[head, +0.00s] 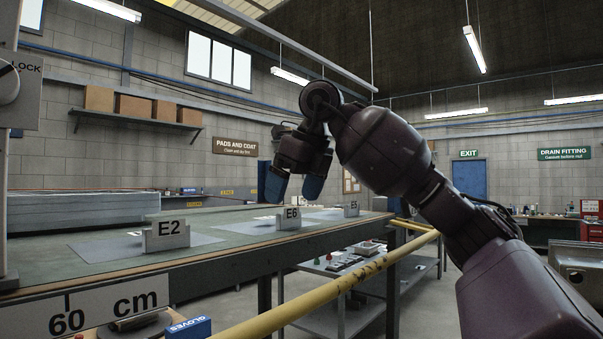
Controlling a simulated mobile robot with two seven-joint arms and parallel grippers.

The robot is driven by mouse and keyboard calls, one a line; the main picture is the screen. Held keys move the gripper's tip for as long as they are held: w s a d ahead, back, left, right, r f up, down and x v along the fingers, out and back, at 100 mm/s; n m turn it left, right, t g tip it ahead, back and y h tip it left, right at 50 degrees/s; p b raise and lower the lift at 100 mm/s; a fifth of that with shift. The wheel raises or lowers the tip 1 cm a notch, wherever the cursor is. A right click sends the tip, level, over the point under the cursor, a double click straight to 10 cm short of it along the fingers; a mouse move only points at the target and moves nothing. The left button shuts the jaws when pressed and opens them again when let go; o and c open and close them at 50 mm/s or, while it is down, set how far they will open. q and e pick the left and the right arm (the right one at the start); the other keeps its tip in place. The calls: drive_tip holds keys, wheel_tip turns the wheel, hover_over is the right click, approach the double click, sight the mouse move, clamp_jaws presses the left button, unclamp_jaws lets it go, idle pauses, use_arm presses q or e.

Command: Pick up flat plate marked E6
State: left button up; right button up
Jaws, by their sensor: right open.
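A small upright sign marked E6 (291,213) stands near the front edge of the long green-topped table (60,262). Behind and left of it lies a flat grey sheet (262,227), seen at a very low angle. I cannot tell whether this sheet is the plate itself or a mat, and small light marks on it are too small to read. My right gripper (294,188) points down with its blue fingertips apart and empty. In the picture it shows just above the E6 sign; its distance from the sheet is unclear. My left gripper is not in view.
Signs E2 (167,234) and E5 (351,209) stand along the same table edge, with another grey sheet (130,246) by E2. A yellow rail (330,292) runs along the front. A lower grey bench (340,268) stands beyond it.

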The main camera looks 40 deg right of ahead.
sight(290, 206)
drive_tip(key=shift+x, duration=1.6)
drive_tip(key=c, duration=1.2)
